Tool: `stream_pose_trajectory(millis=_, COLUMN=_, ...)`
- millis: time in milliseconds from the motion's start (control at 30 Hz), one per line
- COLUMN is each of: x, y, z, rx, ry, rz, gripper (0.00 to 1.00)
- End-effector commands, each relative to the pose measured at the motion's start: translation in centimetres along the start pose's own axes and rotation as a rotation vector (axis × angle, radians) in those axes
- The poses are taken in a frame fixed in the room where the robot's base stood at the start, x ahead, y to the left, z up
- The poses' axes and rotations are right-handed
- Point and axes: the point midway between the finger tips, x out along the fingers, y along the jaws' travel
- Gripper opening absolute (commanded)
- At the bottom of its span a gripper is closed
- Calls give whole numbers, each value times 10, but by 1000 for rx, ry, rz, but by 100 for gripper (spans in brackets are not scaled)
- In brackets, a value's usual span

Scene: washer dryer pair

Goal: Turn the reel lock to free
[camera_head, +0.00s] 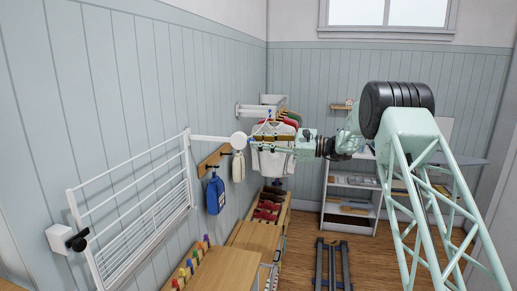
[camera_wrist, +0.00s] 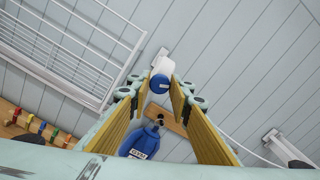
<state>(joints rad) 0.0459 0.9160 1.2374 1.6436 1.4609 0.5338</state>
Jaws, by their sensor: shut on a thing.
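The reel is a white round body (camera_head: 239,140) on the left wall, at the end of a white bar. In the wrist view it is a white cylinder (camera_wrist: 162,64) with a blue end, which I take to be the reel lock (camera_wrist: 158,83). My gripper (camera_head: 250,141) reaches left to the reel from the right. In the wrist view the yellow pads of my gripper (camera_wrist: 159,92) stand on either side of the blue end, shut on it. The exact contact and the lock's marking are too small to tell.
A white drying rack (camera_head: 140,205) is on the left wall, with a black knob (camera_head: 77,241) at its near end. A blue bag (camera_head: 215,194) hangs below the reel. Hanging clothes (camera_head: 275,160) are behind my gripper. A shelf unit (camera_head: 352,190) stands at the back.

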Motion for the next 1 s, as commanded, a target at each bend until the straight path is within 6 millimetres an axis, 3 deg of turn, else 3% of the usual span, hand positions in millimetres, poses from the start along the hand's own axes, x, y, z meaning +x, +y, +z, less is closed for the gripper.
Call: stream_pose_trajectory(millis=1000, x=0, y=4, z=-4, rx=-664, ry=0, rz=0, gripper=8)
